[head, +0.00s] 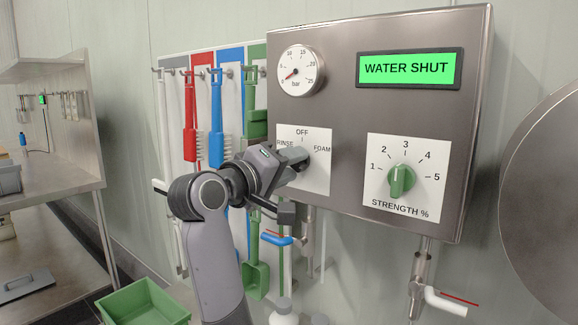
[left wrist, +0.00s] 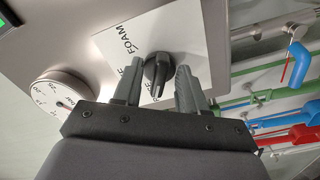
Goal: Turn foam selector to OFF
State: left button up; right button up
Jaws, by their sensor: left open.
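The foam selector is a dark knob (left wrist: 156,72) on a white plate (head: 318,178) marked RINSE, OFF and FOAM, on the left of a steel control box. My left gripper (head: 288,160) reaches it from the left and hides most of the knob in the head view. In the left wrist view its two grey fingers (left wrist: 158,84) are open, one on each side of the knob, with visible gaps. The FOAM label shows in both views; the finger partly covers another label in the wrist view. I cannot tell exactly which mark the knob points at. My right gripper is not in view.
The box (head: 345,100) carries a pressure gauge (head: 301,71), a green display (head: 408,68) reading WATER SHUT and a green strength knob (head: 401,181). Brushes hang behind my arm. A blue-handled valve (head: 276,239) and a white-handled valve (head: 445,301) sit below the box.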

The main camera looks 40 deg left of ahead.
pick_arm(q)
grip_shut()
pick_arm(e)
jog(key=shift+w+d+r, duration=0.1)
pick_arm(q)
jog(key=shift+m, duration=0.4)
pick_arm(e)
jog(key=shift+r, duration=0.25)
pick_arm(q)
jog(key=m+p, duration=0.2)
jog(key=m, duration=0.3)
jog(key=m+p, duration=0.3)
jog(key=m, duration=0.2)
jog(key=shift+a+f+m, duration=0.1)
jog(key=shift+a+m, duration=0.1)
jog(key=shift+m, duration=0.1)
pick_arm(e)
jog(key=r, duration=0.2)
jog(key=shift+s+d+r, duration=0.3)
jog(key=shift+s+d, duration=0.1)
pick_arm(q)
jog(key=shift+m, duration=0.3)
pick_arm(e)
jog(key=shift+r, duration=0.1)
pick_arm(q)
grip_release()
